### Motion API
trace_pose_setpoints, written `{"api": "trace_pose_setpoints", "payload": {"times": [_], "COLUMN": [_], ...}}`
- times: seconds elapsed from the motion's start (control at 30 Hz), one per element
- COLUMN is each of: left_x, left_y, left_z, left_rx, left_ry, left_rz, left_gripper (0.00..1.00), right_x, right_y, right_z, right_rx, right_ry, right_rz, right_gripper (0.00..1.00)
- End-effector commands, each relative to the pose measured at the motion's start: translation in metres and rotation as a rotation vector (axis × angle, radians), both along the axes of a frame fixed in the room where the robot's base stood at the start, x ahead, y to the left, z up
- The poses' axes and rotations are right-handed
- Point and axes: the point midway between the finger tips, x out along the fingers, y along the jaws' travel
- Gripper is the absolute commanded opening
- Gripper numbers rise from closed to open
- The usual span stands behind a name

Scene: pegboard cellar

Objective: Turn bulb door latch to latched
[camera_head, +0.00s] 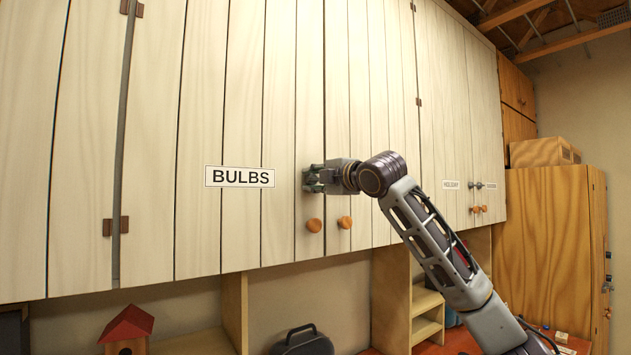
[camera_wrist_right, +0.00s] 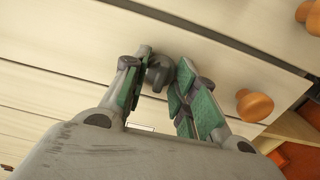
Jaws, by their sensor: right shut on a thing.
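The bulb door latch (camera_wrist_right: 160,73) is a small dark grey knob on the pale cabinet front. It shows between the fingertips of my right gripper (camera_wrist_right: 162,84) in the wrist view. The right gripper (camera_head: 314,179) is shut on the latch, just right of the BULBS label (camera_head: 240,177) in the head view. There the fingers hide the latch, so I cannot tell its turn angle. The bulb door (camera_head: 245,110) looks closed, flush with its neighbour. My left gripper is not in view.
Two round orange door knobs, the left (camera_head: 314,225) and the right (camera_head: 345,222), sit just below the gripper. A red-roofed birdhouse (camera_head: 126,330) and a dark case (camera_head: 303,342) stand beneath the cabinets. Another latch pair (camera_head: 474,185) is farther right. A wooden cabinet (camera_head: 545,245) stands at right.

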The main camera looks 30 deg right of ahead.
Motion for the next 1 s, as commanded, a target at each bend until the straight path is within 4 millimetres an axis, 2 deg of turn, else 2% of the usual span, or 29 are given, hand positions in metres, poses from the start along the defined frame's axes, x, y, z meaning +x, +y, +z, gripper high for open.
{"api": "trace_pose_setpoints", "payload": {"times": [0.33, 0.37, 0.5, 1.0], "left_x": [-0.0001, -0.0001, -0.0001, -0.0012], "left_y": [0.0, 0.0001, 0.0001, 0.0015], "left_z": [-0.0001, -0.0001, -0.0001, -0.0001], "left_rx": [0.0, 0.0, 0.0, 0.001], "left_ry": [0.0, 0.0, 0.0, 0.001], "left_rz": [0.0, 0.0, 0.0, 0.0], "left_gripper": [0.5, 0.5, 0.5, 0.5], "right_x": [0.0003, 0.0003, 0.0003, -0.0044], "right_y": [0.0011, 0.0011, 0.0009, -0.0004], "right_z": [-0.0011, -0.0011, -0.0009, -0.0002], "right_rx": [-0.003, -0.003, -0.003, -0.002], "right_ry": [0.002, 0.002, 0.002, 0.0], "right_rz": [0.002, 0.002, 0.002, 0.001], "right_gripper": [0.04, 0.32, 0.5, 0.5]}}
